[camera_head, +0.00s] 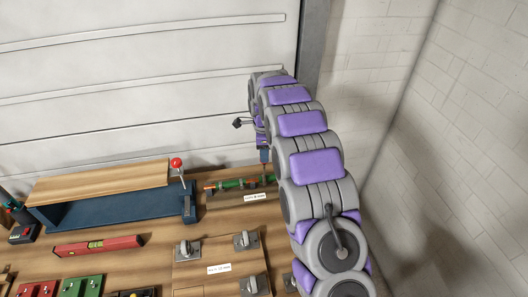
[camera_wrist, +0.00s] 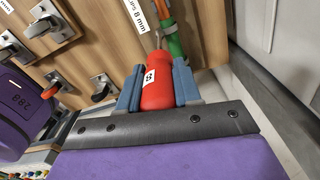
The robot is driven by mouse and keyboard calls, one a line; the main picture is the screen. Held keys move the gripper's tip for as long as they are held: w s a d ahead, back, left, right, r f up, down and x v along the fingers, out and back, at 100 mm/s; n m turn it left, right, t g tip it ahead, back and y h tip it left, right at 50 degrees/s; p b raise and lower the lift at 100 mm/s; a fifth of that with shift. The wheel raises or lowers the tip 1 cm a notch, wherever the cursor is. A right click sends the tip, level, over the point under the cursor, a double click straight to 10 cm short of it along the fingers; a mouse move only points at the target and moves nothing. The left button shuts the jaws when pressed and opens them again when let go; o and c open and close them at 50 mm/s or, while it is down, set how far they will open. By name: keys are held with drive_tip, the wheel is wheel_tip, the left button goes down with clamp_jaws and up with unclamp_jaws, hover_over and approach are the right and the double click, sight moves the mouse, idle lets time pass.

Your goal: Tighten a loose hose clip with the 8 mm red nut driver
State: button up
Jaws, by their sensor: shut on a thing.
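The red nut driver (camera_wrist: 157,88) is between the two blue fingers of my gripper (camera_wrist: 157,84) in the wrist view, its handle marked with an 8. Its shaft is mostly hidden beyond the handle. A green hose with orange ends (camera_wrist: 172,42) lies just past the handle, beside a white label reading 8 mm (camera_wrist: 136,14). In the head view my gripper (camera_head: 264,154) is above the right part of the green hose (camera_head: 232,183), which lies on a wooden board. The hose clips are too small to judge, and contact between driver and clip cannot be told.
A blue box with a wooden top and red-knobbed lever (camera_head: 176,162) stands left of the hose. A red spirit level (camera_head: 98,246) lies in front of it. The garage door (camera_head: 140,80) rises behind the bench.

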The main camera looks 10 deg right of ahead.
drive_tip(key=shift+m, duration=1.1)
drive_tip(key=shift+r, duration=0.15)
drive_tip(key=shift+r+p, duration=0.45)
